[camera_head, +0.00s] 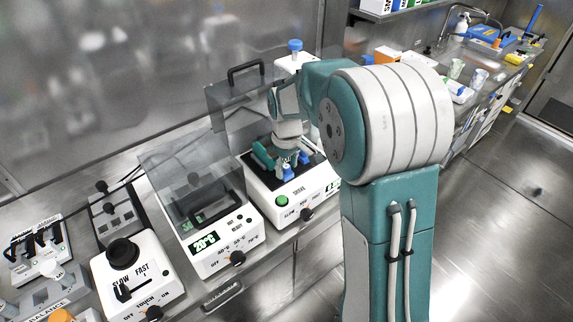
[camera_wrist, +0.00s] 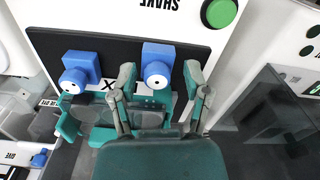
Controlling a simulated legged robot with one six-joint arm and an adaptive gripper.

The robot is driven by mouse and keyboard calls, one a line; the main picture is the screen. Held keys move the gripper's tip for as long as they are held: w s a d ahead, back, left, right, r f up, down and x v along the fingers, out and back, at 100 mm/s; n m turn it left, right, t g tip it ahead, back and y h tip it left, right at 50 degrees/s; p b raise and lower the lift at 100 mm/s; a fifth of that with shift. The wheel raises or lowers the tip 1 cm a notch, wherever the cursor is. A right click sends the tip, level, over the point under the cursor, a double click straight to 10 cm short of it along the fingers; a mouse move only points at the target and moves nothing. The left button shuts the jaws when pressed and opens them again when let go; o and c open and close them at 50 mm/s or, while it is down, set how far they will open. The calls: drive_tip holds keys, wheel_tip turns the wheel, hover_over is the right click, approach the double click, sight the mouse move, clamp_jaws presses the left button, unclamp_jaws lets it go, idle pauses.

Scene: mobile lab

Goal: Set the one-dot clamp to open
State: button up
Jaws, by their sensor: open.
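The shaker (camera_head: 287,204) is a white box with a black top plate, a green button and a knob. Two blue clamps stand on the plate. In the wrist view, the right clamp (camera_wrist: 158,58) has a white round face with what looks like one dark dot. The left clamp (camera_wrist: 77,66) has a similar face, but its dots are too small to count. My gripper (camera_wrist: 160,71) is open, with one finger on each side of the right clamp; contact is unclear. In the head view my gripper (camera_head: 292,152) is low over the plate, partly hiding it.
A teal rack (camera_wrist: 73,124) is beside the clamps. A heater (camera_head: 210,236) with a clear lid and 20°C display stands left of the shaker, then a black-topped mixer (camera_head: 138,280). A clear raised cover (camera_head: 228,103) is behind the shaker. Floor on the right is clear.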

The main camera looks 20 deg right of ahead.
sight(286, 168)
drive_tip(key=shift+w+r, duration=0.1)
drive_tip(key=shift+r, duration=0.05)
drive_tip(key=shift+d+r, duration=0.1)
drive_tip(key=shift+r, duration=0.25)
wheel_tip(286, 168, up, 11)
drive_tip(key=shift+a, duration=0.2)
idle(0.4)
drive_tip(key=s+r+m+t, duration=0.2)
drive_tip(key=s+m+t, duration=0.3)
drive_tip(key=s, duration=2)
drive_tip(key=shift+d+r+m+t, duration=0.25)
drive_tip(key=shift+m+t, duration=0.15)
drive_tip(key=shift+m, duration=0.5)
